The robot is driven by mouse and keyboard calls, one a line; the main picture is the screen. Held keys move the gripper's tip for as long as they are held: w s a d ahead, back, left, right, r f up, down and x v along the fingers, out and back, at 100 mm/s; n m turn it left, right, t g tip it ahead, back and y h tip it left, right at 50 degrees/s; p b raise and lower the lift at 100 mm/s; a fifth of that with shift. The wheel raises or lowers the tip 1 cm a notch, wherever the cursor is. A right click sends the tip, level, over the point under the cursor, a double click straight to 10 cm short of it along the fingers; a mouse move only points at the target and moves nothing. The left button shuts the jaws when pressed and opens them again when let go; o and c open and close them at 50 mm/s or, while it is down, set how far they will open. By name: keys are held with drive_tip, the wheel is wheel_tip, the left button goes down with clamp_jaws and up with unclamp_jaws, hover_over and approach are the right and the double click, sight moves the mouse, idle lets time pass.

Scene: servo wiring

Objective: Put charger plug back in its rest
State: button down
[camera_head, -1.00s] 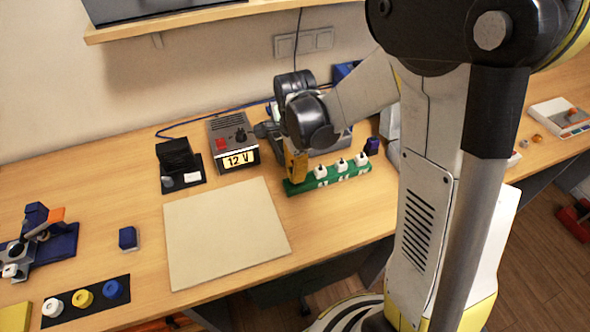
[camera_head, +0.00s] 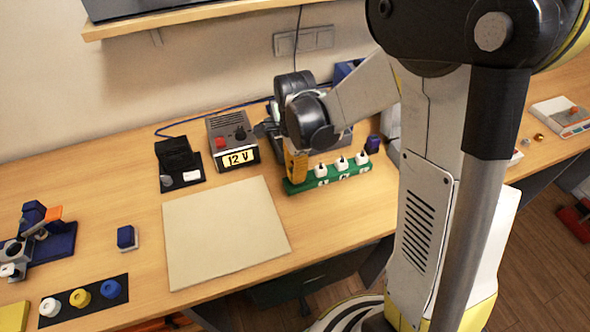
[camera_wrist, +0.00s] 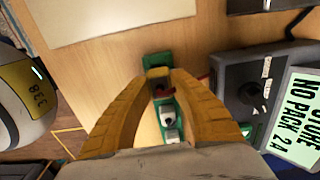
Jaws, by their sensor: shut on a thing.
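My gripper (camera_head: 297,176) is at the left end of a green strip (camera_head: 331,181) that carries several white plug-like pieces, one of them here (camera_head: 342,163). In the wrist view the yellow fingers (camera_wrist: 159,76) close together over the same strip (camera_wrist: 156,59). A small dark and red piece (camera_wrist: 163,90) shows between them, mostly hidden; I take it as the charger plug. I cannot tell whether it sits in the strip or is held just above it. White pieces (camera_wrist: 168,110) stand in line behind the fingers.
A grey 12 V supply box (camera_head: 233,140) stands left of my gripper, and a black stand (camera_head: 178,160) further left. A beige mat (camera_head: 225,230) lies clear in front. A dark blue block (camera_head: 373,144) is beyond the strip's right end.

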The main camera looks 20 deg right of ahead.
drive_tip(key=shift+f+b, duration=0.75)
drive_tip(key=shift+f, duration=0.25)
drive_tip(key=c, duration=1.2)
unclamp_jaws()
drive_tip(key=shift+r, duration=0.1)
wheel_tip(320, 180, up, 12)
drive_tip(key=s+r+n+t, duration=0.4)
drive_tip(key=s+n+t, duration=0.3)
drive_tip(key=s+n, duration=0.5)
drive_tip(key=n, duration=0.6)
drive_tip(key=shift+s, duration=0.35)
